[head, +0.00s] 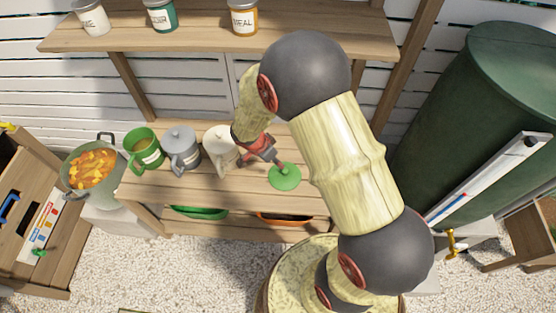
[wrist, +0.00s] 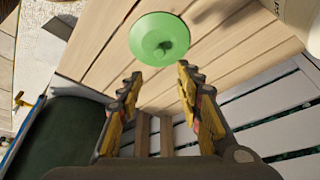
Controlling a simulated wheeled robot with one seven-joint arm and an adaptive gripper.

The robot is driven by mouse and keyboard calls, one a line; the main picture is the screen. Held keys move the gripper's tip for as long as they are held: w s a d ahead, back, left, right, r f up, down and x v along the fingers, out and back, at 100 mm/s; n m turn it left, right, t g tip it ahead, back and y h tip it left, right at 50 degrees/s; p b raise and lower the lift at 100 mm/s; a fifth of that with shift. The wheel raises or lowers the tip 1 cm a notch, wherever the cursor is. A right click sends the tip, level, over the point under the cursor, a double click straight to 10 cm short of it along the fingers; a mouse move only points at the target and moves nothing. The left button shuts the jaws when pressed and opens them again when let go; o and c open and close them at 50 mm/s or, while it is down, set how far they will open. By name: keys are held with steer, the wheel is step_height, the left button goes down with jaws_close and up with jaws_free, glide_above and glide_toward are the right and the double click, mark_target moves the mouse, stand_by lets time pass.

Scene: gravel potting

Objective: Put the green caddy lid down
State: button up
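The green caddy lid (head: 285,178) is a round disc with a small knob, and appears to lie flat on the wooden bench (head: 250,190), right of the cream caddy. In the wrist view the lid (wrist: 150,30) is just beyond my fingertips, knob facing me. My gripper (head: 274,162) is above the lid; in the wrist view my gripper (wrist: 159,72) has its fingers wide apart with nothing between them. The green caddy (head: 144,150) stands lidless at the bench's left end.
A grey caddy (head: 181,150) with its lid on and a cream caddy (head: 220,147) stand beside the green one. A pot of orange pieces (head: 92,168) is further left. A shelf (head: 200,38) with jars runs above. A green barrel (head: 480,110) stands at right.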

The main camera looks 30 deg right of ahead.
step_height(320, 180, up, 13)
steer(key=s+n+t, duration=0.1)
steer(key=n, duration=0.2)
steer(key=s+a+r+n+t+y, duration=0.2)
steer(key=s+a+r+n, duration=0.2)
steer(key=s+r, duration=0.5)
steer(key=s+a+r+n+t+y, duration=0.1)
steer(key=s+a+r+n+y, duration=0.1)
steer(key=s+a+r+n, duration=0.3)
steer(key=s+r+n, duration=0.3)
steer(key=s+r, duration=0.1)
steer(key=r, duration=0.3)
steer(key=shift+n+t, duration=0.3)
steer(key=shift+t, duration=0.1)
